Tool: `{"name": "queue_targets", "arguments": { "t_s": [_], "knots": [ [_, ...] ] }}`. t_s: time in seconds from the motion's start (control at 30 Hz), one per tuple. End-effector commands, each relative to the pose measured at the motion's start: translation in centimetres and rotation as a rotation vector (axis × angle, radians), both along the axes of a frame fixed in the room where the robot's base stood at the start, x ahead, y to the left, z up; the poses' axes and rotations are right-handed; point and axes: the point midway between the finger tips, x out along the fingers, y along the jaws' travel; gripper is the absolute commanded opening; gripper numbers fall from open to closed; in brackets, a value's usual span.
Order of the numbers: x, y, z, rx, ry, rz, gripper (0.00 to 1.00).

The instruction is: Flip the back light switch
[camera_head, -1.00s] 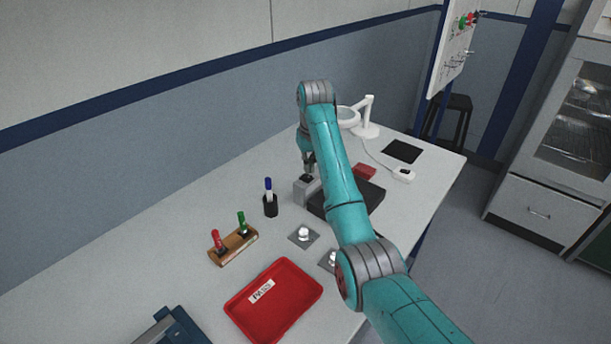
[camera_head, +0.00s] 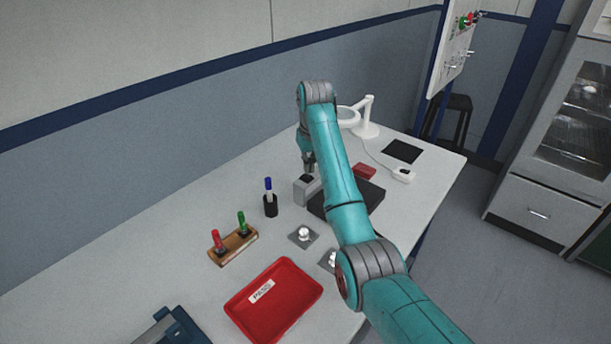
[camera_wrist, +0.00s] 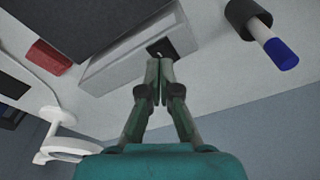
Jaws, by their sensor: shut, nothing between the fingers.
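A grey box (camera_head: 304,191) stands at the left end of a dark flat panel (camera_head: 372,195) on the bench. On it is a small black switch plate (camera_head: 306,178). In the wrist view the grey box (camera_wrist: 118,58) carries this black plate (camera_wrist: 180,42) with a small light toggle (camera_wrist: 158,54). My gripper (camera_head: 309,168) points down just above the plate. In the wrist view my gripper's fingertips (camera_wrist: 160,66) are together and empty, right at the toggle. I cannot tell whether they touch it or which way it is set.
A black cup (camera_head: 270,206) with a blue-capped marker stands left of the box. A red block (camera_head: 365,171) lies by the panel. A white magnifier lamp (camera_head: 367,130) and a white corded switch (camera_head: 403,175) are behind. A red tray (camera_head: 273,315) lies in front.

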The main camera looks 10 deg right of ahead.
Motion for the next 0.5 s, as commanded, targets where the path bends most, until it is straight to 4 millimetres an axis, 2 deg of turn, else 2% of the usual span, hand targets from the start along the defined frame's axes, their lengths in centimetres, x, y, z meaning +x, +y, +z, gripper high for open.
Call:
{"name": "queue_targets", "arguments": {
  "t_s": [0.5],
  "knots": [
    [-0.01,0.00,-0.55,0.000,0.001,0.000,0.00]
  ]
}}
